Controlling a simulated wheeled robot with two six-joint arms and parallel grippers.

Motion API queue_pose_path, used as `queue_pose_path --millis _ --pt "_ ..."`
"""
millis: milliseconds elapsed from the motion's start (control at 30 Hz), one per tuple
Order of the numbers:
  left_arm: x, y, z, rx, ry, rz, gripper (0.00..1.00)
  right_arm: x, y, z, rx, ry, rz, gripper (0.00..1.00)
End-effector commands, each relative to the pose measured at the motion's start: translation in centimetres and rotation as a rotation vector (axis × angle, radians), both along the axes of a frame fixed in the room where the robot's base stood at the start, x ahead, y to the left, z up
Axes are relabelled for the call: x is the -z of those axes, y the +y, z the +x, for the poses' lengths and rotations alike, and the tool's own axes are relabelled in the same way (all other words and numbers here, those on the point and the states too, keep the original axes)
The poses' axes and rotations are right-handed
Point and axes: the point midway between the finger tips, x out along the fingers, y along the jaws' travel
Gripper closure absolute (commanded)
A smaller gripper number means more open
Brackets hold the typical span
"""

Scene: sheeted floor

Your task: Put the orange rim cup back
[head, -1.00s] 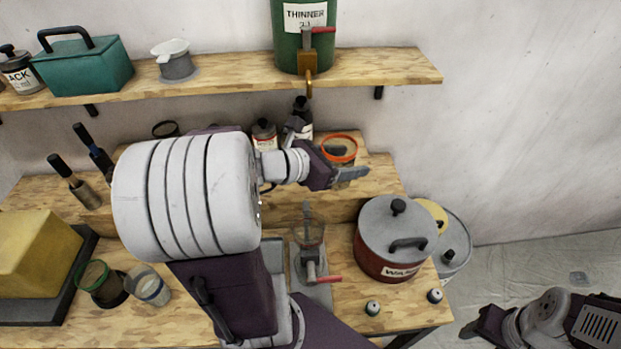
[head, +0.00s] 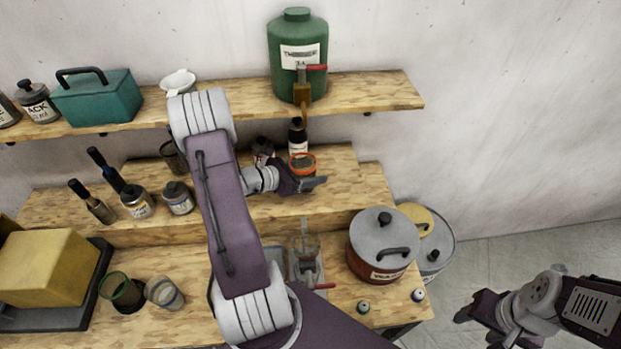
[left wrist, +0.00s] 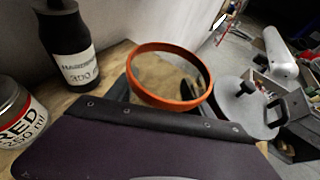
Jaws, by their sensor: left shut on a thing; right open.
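The orange rim cup (head: 302,162) is a clear cup with a bright orange ring at its top. My left gripper (head: 314,184) is shut on it, at the right part of the stepped wooden rack (head: 345,195), just in front of a dark bottle (head: 298,138). In the left wrist view the cup's rim (left wrist: 160,102) looks about level, beyond the gripper body. The cup's base is hidden, so I cannot tell whether it touches the step. My right gripper (head: 468,310) is open and empty at the lower right, off the bench.
A red-labelled jar (left wrist: 18,115) and the dark bottle stand close to the cup. A green thinner tank (head: 297,50) with a tap is on the shelf above. A lidded red pot (head: 382,255) stands at the bench's right. Green-rimmed (head: 120,290) and blue-rimmed (head: 165,293) cups stand front left.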

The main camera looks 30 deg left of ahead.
Motion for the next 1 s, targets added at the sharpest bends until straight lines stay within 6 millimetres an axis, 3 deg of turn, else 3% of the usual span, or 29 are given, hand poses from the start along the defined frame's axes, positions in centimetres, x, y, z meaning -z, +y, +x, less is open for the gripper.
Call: queue_pose_path --millis 300,667,700,767,1000 --pt "3.9 0.0 0.0 -0.001 0.002 -0.001 0.85 -0.9 0.0 0.0 0.0 0.0 0.0 0.45" --pt "4.5 0.0 0.0 0.0 0.0 -0.001 0.85 -0.2 0.0 0.0 0.0 0.0 0.0 0.45" --pt "4.4 0.0 0.0 0.0 0.0 -0.001 0.34 -0.3 0.0 0.0 0.0 0.0 0.0 0.45" --pt "4.3 0.0 0.0 0.0 0.0 -0.001 0.17 -0.4 0.0 0.0 0.0 0.0 0.0 0.45" --pt "4.3 0.0 0.0 0.0 0.0 -0.001 0.17 -0.4 0.0 0.0 0.0 0.0 0.0 0.45"
